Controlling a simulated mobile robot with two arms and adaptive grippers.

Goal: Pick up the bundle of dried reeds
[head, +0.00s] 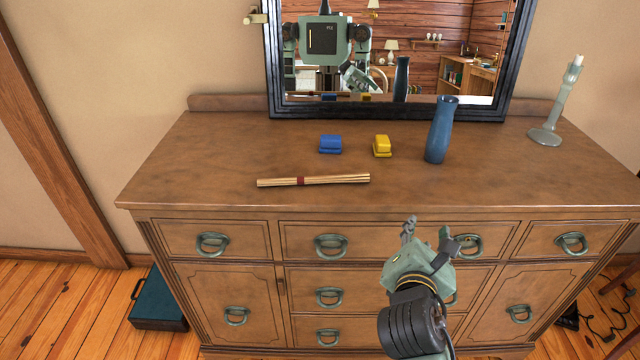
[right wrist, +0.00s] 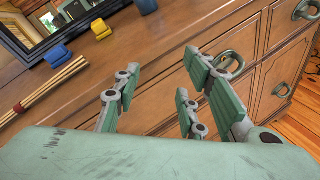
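The bundle of dried reeds (head: 335,180) lies flat on the dresser top near its front edge, with a dark red band around it. In the right wrist view the bundle (right wrist: 50,86) is at the left, beyond the fingers. My right gripper (head: 428,232) is in front of the dresser drawers, below the top's front edge and to the right of the bundle. In the right wrist view its fingers (right wrist: 160,98) are spread apart with nothing between them. My left gripper is not in view, apart from the robot's reflection in the mirror.
A teal case (head: 158,302) is on the floor at left. The top around the bundle is clear.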

